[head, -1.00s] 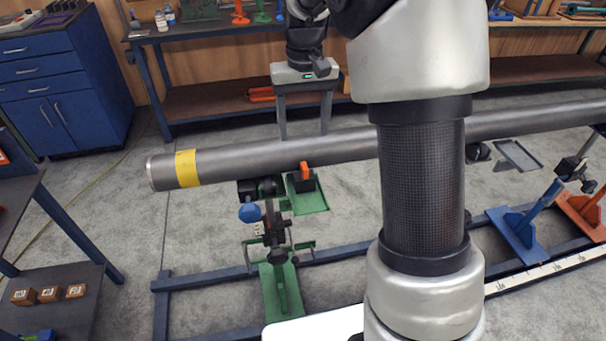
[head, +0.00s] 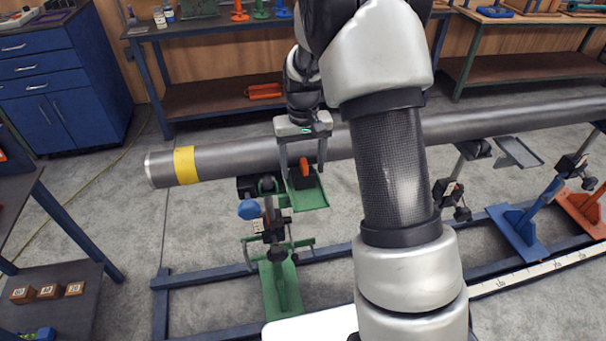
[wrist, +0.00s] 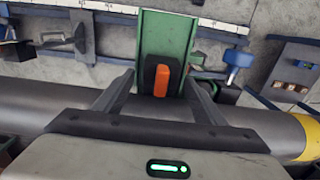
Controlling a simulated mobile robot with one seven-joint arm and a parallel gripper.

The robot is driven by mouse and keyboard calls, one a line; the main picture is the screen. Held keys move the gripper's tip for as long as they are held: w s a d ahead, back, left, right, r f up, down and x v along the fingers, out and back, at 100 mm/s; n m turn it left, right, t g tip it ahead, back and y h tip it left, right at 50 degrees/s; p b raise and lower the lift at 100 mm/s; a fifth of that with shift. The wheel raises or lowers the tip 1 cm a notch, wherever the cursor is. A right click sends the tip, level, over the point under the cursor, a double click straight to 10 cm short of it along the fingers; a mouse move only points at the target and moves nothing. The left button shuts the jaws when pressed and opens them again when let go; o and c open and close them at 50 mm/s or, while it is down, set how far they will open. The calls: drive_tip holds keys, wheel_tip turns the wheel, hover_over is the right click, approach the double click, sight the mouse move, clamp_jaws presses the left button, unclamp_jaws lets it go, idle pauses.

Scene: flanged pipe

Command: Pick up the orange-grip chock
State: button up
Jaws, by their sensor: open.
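The orange-grip chock (head: 304,182) is a dark block with an orange grip on top. It sits on a small green tray (head: 314,199) beside the pipe. My gripper (head: 303,174) is open and points down at it, with one finger to each side. In the wrist view the chock (wrist: 161,80) shows between the fingertips of my gripper (wrist: 160,84), with nothing held. Whether the fingers touch it or how far down they reach is hard to tell.
A long grey pipe (head: 235,158) with a yellow band runs right beside the tray and under my gripper. A blue stand (head: 518,230) is at the right.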

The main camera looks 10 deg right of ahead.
drive_tip(key=shift+f, duration=0.1)
drive_tip(key=shift+c, duration=0.4)
drive_tip(key=c, duration=1.2)
drive_tip(key=shift+s+r, duration=0.25)
drive_tip(key=shift+r, duration=0.05)
drive_tip(key=s+r, duration=0.7)
drive_tip(key=s, duration=0.6)
drive_tip(key=w+f, duration=0.1)
drive_tip(key=w, duration=0.2)
drive_tip(key=w+f, duration=0.2)
drive_tip(key=w, duration=0.1)
drive_tip(key=w+f, duration=0.2)
drive_tip(key=w, duration=0.1)
drive_tip(key=shift+w+b, duration=0.35)
drive_tip(key=shift+w, duration=0.1)
drive_tip(key=shift+f+b, duration=0.75)
drive_tip(key=shift+f, duration=0.3)
